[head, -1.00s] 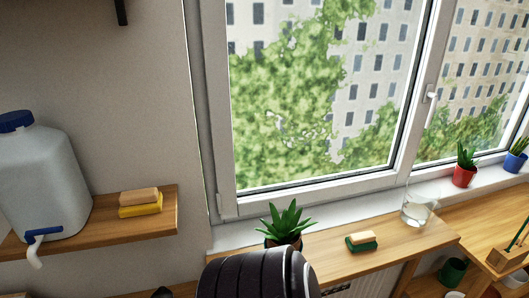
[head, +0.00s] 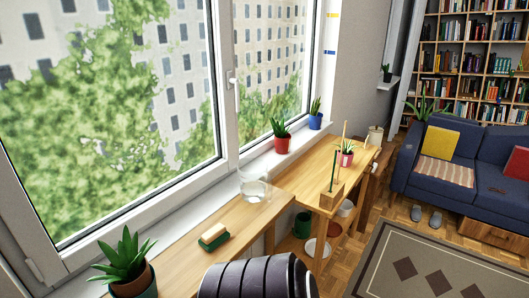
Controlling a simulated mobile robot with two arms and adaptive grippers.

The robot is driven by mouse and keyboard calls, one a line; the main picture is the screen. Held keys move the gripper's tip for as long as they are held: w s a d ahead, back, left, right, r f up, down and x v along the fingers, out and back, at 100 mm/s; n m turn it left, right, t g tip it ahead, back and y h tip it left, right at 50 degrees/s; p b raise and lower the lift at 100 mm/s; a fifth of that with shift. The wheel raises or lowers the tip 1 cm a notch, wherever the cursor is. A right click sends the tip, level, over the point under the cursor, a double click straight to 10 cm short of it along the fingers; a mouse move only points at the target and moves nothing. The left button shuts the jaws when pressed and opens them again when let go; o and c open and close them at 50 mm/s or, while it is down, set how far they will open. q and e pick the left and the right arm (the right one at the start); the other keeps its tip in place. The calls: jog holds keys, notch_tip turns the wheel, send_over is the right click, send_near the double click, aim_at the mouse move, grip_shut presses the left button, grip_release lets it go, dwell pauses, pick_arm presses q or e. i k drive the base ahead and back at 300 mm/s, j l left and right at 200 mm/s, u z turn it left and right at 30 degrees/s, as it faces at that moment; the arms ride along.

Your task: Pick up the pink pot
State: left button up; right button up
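The pink pot (head: 345,158) holds a small green plant and stands on the wooden table (head: 296,183) by the window, right of centre in the head view. A wooden block with upright sticks (head: 330,196) stands just in front of it and a thin stick rises close by. Whether they touch the pot I cannot tell. A dark ribbed part of my own arm shows at the bottom centre, well short of the pot. Neither gripper shows in the head view.
The red pot (head: 282,145) and blue pot (head: 315,121) stand on the sill. A glass jar (head: 255,189), a sponge (head: 213,237) and a terracotta-potted plant (head: 125,268) are nearer. A blue sofa (head: 425,177) and a rug (head: 430,265) lie right; wooden floor shows between.

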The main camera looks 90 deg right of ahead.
aim_at(348, 154)
jog(key=z, duration=2.05)
jog(key=i+z, duration=0.1)
jog(key=z, duration=0.3)
jog(key=i+z, duration=0.15)
jog(key=z, duration=0.2)
jog(key=i+j+z, duration=0.1)
jog(key=z, duration=0.3)
jog(key=j+z, duration=0.15)
jog(key=z, duration=0.2)
jog(key=i, duration=0.05)
